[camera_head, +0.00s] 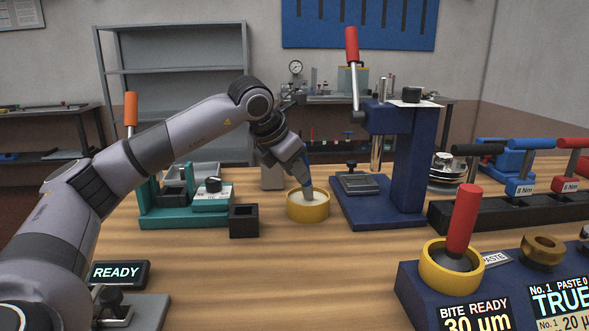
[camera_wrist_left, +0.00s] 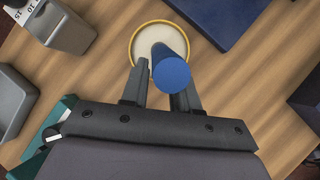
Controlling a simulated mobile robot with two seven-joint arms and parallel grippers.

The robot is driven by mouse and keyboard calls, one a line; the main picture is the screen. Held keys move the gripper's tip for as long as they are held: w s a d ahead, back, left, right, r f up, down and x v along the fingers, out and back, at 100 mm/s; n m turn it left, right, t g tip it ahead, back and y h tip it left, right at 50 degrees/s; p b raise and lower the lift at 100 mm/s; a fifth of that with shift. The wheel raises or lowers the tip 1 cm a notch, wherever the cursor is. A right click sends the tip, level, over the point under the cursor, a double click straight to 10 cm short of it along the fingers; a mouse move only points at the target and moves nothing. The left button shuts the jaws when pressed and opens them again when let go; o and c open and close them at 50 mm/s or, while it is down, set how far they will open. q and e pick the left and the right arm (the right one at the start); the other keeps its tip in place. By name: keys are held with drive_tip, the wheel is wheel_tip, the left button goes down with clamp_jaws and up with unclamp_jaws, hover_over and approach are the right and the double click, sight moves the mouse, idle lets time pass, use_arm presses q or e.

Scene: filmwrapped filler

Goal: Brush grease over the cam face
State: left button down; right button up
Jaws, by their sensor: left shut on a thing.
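My left gripper (camera_head: 304,170) is shut on a blue-handled tool, likely the brush (camera_head: 309,190), and points it down at a yellow-rimmed round pot (camera_head: 308,213). The pot holds a pale cream substance, likely the grease. The tool's lower end is over or in the pot; I cannot tell whether it touches the cream. In the left wrist view the blue handle (camera_wrist_left: 171,74) sits between the fingers and hides part of the pot (camera_wrist_left: 137,28). I cannot make out the cam face with certainty. My right gripper is not in view.
A navy press (camera_head: 410,160) with a red-handled lever stands right of the pot. A teal fixture (camera_head: 185,221) and a dark square block (camera_head: 243,221) stand left. A navy console (camera_head: 410,285) with a red-handled tool (camera_head: 463,220) fills the front right. The middle front wood is clear.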

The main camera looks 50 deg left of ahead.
use_arm(q)
drive_tip(key=shift+f, duration=0.1)
wheel_tip(320, 180, up, 7)
drive_tip(key=p, duration=0.6)
idle(0.5)
idle(0.7)
